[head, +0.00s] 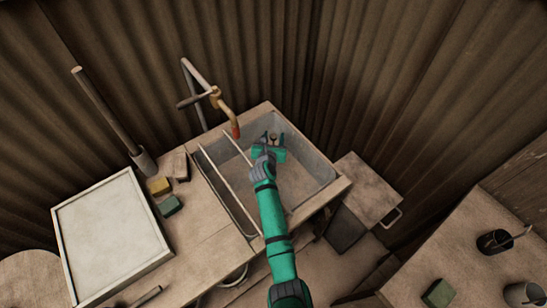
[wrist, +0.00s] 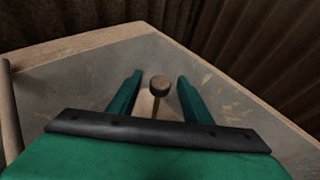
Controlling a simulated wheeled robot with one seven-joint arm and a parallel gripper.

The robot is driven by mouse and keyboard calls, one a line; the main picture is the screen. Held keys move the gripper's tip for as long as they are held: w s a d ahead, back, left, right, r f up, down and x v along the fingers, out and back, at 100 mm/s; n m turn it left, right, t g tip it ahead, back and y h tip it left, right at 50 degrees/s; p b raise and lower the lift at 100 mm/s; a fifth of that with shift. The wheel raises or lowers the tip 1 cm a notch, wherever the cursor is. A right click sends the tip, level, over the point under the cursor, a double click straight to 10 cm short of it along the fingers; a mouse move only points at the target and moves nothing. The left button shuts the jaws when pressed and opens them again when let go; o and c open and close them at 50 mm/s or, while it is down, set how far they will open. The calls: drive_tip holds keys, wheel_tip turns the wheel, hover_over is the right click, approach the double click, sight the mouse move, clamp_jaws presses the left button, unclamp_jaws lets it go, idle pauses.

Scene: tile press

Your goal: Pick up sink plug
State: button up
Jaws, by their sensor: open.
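The sink plug (wrist: 159,85) has a round dark brown knob on a thinner stem and shows in the wrist view between my fingers. My gripper (wrist: 160,78) is open, with one green finger on each side of the knob and a visible gap to both. In the head view, my gripper (head: 273,139) reaches into the far part of the grey sink (head: 313,165). The plug is a small dark spot between the fingertips there. The lower end of the plug is hidden by my gripper's dark front bar.
Two thin rails (head: 222,173) cross the sink's left part. A bent pipe tap (head: 217,100) with an orange end hangs left of my gripper. Sponges and blocks (head: 170,205) and a framed white board (head: 110,232) lie on the left counter. Corrugated walls stand close behind.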

clamp_jaws()
